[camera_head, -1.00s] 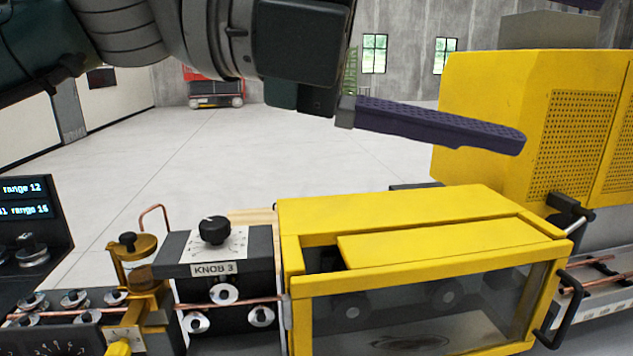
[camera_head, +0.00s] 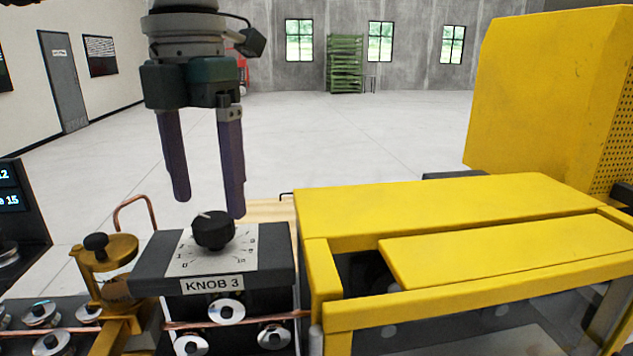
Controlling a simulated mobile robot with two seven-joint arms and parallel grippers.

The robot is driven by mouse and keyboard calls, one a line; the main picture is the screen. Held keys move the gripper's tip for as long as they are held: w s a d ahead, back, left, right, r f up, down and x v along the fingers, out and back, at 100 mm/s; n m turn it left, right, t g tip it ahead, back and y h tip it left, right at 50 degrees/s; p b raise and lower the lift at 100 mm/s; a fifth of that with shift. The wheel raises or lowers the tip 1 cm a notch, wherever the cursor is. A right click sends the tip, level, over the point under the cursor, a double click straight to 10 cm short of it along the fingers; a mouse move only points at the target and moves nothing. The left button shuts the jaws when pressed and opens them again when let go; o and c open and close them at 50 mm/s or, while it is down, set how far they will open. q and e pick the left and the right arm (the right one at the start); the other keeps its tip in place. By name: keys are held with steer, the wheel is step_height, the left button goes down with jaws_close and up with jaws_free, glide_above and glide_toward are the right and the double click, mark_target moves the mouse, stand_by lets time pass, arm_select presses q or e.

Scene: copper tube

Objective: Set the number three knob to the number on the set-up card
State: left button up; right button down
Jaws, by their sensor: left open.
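The number three knob (camera_head: 213,230) is a black round knob on a white dial plate (camera_head: 184,262) with printed numbers, on top of a dark block. A label below it reads KNOB 3 (camera_head: 212,284). A white pointer mark shows on the knob's upper left side. My left gripper (camera_head: 209,208) points down with its two purple fingers apart and empty. Its fingertips are just above and behind the knob in the picture, and I cannot tell whether they touch it. The set-up card is not recognisable in view. My right gripper is not in view.
A yellow guard box (camera_head: 440,208) stands right beside the knob block, with a larger yellow housing (camera_head: 540,90) behind it. A brass fitting (camera_head: 108,256) with a black knob and a bent copper tube (camera_head: 134,203) stand at left. A dark display (camera_head: 14,200) is at the left edge.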

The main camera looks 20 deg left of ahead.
mark_target(213, 229)
arm_select(q)
steer(key=shift+f+p, duration=0.3)
steer(key=shift+f, duration=1.1)
jaws_close()
